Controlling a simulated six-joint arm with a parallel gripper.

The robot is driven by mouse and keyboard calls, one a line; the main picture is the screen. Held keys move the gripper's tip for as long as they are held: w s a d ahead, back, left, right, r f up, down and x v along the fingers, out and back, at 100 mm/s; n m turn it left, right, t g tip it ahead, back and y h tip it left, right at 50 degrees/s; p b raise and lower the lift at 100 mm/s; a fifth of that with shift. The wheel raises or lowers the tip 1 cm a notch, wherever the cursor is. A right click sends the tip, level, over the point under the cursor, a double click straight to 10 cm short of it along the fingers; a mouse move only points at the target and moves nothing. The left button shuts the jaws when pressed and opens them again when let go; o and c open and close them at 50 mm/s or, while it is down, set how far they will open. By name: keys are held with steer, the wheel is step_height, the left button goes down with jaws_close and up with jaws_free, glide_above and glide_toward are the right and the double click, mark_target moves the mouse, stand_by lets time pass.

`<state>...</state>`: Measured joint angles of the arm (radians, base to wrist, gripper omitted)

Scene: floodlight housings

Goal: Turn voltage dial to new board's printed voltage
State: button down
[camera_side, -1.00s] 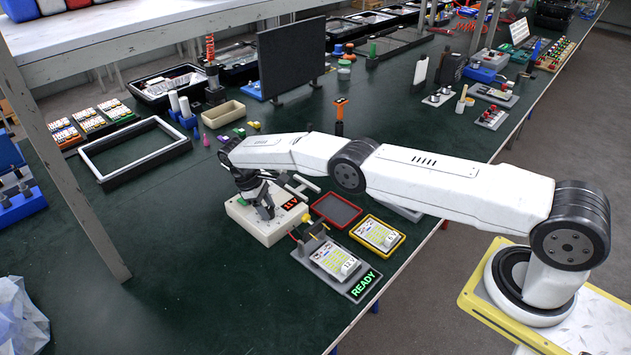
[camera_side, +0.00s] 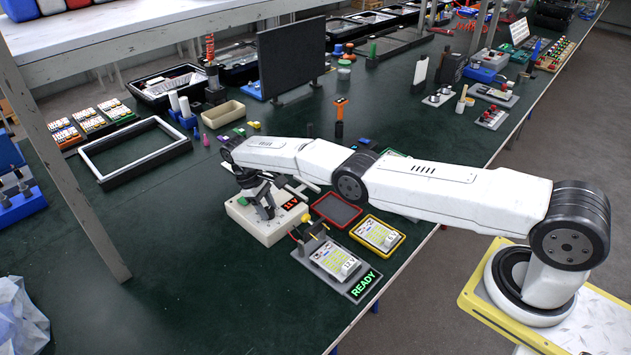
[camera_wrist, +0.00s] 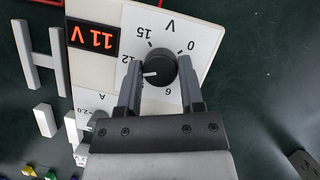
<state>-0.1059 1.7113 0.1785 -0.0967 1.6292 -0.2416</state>
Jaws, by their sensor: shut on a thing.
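The voltage dial (camera_wrist: 160,70) is a black round knob on a white panel marked V, with 0, 6, 12 and 15 readable around it. Its white pointer aims left, just below the 12 mark. My gripper (camera_wrist: 160,82) is shut on the dial, one finger on each side; the fingers cover part of the scale. In the side view the cream power supply (camera_side: 258,229) stands under my gripper (camera_side: 266,211). A board (camera_side: 335,260) lies in the grey fixture; its small print looks like 12 V.
The fixture's sign (camera_side: 364,283) reads READY in green. Another board (camera_side: 378,233) lies in a yellow-rimmed tray. An empty red-rimmed tray (camera_side: 336,210) sits beside the power supply. A second white dial area marked A shows partly in the wrist view. The green bench is clear at the front left.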

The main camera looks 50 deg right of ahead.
mark_target(268, 210)
steer(key=shift+s, duration=0.1)
steer(key=shift+c, duration=1.2)
jaws_free()
steer(key=shift+r, duration=0.15)
steer(key=shift+r, duration=0.7)
steer(key=shift+s+r, duration=0.1)
steer(key=shift+r, duration=0.8)
steer(key=s+r, duration=0.9)
steer(key=s, duration=0.4)
steer(key=shift+s+d+r, duration=0.25)
steer(key=shift+s+d, duration=0.1)
steer(key=shift+d, duration=0.05)
